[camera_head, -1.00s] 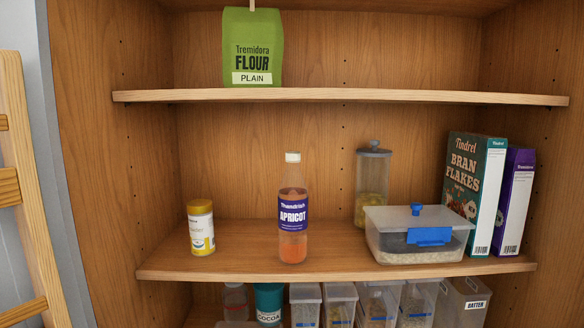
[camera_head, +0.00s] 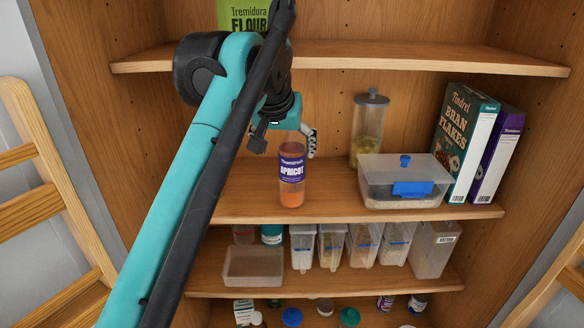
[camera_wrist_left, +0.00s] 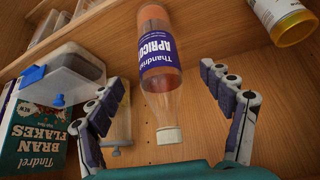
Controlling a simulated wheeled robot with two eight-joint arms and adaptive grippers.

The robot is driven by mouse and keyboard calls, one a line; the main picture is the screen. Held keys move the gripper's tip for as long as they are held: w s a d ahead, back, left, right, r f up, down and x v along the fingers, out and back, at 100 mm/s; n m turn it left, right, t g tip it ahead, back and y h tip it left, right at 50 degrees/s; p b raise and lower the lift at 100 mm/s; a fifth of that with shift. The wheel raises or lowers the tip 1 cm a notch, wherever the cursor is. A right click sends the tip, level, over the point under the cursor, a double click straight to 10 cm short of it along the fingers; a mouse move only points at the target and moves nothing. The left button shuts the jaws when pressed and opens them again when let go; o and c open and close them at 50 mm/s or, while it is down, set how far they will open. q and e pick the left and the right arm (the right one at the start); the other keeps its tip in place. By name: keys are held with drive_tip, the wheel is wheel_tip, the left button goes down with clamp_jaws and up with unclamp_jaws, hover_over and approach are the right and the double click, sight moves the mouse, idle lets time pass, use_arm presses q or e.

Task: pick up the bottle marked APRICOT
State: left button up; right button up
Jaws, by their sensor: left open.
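The bottle marked APRICOT (camera_head: 292,176) stands upright on the middle shelf, with a purple label and orange contents. My left gripper (camera_head: 284,140) is at the bottle's upper part and hides its cap in the head view. In the left wrist view the bottle (camera_wrist_left: 160,70) appears upside down, with its white cap (camera_wrist_left: 169,135) between the spread fingers. My left gripper (camera_wrist_left: 168,107) is open, and a gap shows on both sides of the bottle. My right gripper is not in view.
A lidded plastic box (camera_head: 405,182), a clear canister (camera_head: 368,130) and cereal boxes (camera_head: 470,140) stand right of the bottle. The upper shelf (camera_head: 400,57) runs above; clear containers (camera_head: 365,243) fill the shelf below.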

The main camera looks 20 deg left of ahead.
sight(292, 153)
use_arm(q)
drive_tip(key=shift+w+d+r, duration=0.1)
drive_tip(key=shift+w+r, duration=0.5)
drive_tip(key=shift+r, duration=0.2)
drive_tip(key=p+x, duration=0.1)
drive_tip(key=x, duration=0.6)
drive_tip(key=shift+w+p, duration=0.3)
drive_tip(key=shift+p, duration=0.05)
drive_tip(key=shift+s, duration=0.1)
drive_tip(key=c, duration=1.8)
drive_tip(key=shift+r, duration=0.15)
